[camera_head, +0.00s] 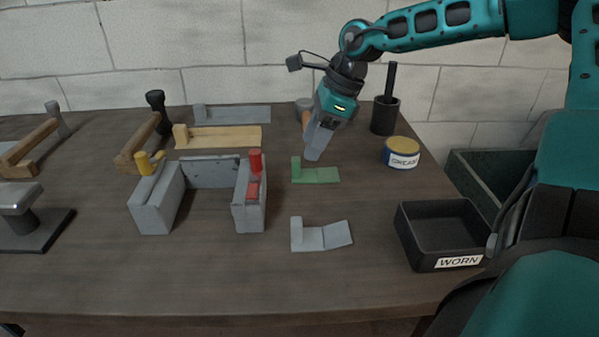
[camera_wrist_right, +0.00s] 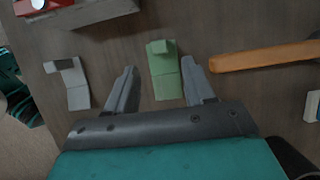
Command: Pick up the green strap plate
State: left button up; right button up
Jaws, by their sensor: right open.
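The green strap plate (camera_head: 320,175) lies flat on the bench, with a raised block at its left end in the head view. In the right wrist view the green strap plate (camera_wrist_right: 165,75) shows between the two fingers, with its raised block at the far end. My right gripper (camera_head: 312,152) is above and just behind the plate in the head view, pointing down. In the right wrist view my right gripper (camera_wrist_right: 162,82) is open and empty, with a finger on each side of the plate. My left gripper is not in view.
A grey strap plate (camera_head: 322,237) lies in front of the green one. A grey frame fixture (camera_head: 150,208) with red and yellow pegs stands left. A black WORN tray (camera_head: 425,247) and a grease tin (camera_head: 401,153) are right. A wooden handle (camera_wrist_right: 265,56) lies near the right finger.

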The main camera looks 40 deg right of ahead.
aim_at(299, 159)
jog(key=shift+w+x, duration=0.15)
jog(key=shift+x, duration=1.35)
jog(key=shift+w+x, duration=0.1)
jog(key=shift+x, duration=1.45)
jog(key=shift+a+r, duration=0.15)
grip_shut()
